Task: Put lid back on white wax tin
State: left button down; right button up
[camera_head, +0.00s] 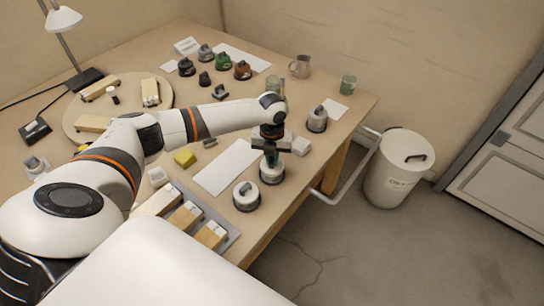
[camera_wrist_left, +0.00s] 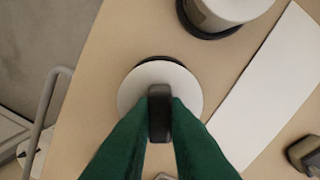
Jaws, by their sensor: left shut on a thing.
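My left gripper (camera_head: 270,157) points down near the table's front right edge. Its green fingers (camera_wrist_left: 160,115) are shut on the dark handle of a round white lid (camera_wrist_left: 132,91). The lid is over the white wax tin (camera_head: 271,175). A dark rim shows past the lid's far edge in the left wrist view. I cannot tell whether the lid touches the tin all round. A second white tin (camera_head: 246,198) with a dark base and a handle on top stands beside it; it also shows at the top of the left wrist view (camera_wrist_left: 232,8). My right gripper is out of view.
A grey lidded tin (camera_head: 317,120) stands farther back. A white sheet (camera_head: 226,167) lies left of the tins, and a tray of blocks (camera_head: 228,240) is at the front. Several coloured tins and cups stand at the back. The table edge is close on the right.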

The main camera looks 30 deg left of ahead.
pick_arm(q)
jog(key=shift+p, duration=0.3)
jog(key=shift+f, duration=0.15)
dwell(1.1)
jog(key=shift+p, duration=0.4)
dwell(0.3)
jog(key=c, duration=0.9)
grip_release()
jog(key=shift+o, duration=0.2)
jog(key=shift+r+p, duration=3.4)
jog(key=shift+r, duration=0.15)
